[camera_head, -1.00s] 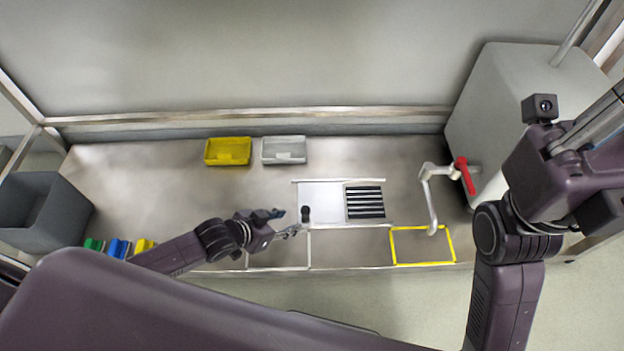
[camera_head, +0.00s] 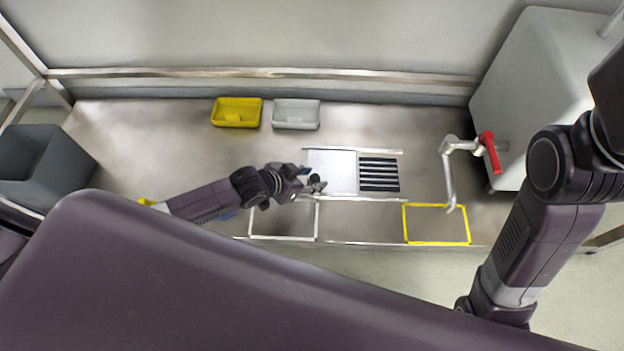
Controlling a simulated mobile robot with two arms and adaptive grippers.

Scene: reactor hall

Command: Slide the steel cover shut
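The steel cover (camera_head: 340,170) is a pale flat plate at the left of its two rails, on the bench in the head view. To its right, a dark slotted opening (camera_head: 379,174) lies uncovered. A small dark knob (camera_head: 316,179) stands near the cover's left edge, partly hidden by the gripper. My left gripper (camera_head: 310,179) reaches in from the left; its fingers look spread at the knob. I cannot tell whether they touch it. My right arm shows at the right, but its gripper is out of view.
A yellow bin (camera_head: 236,113) and a grey bin (camera_head: 296,115) stand at the back. A white frame (camera_head: 283,239) and a yellow frame (camera_head: 437,242) mark the front. A pale arm with a red handle (camera_head: 491,152) stands to the right, beside a big grey box (camera_head: 525,95).

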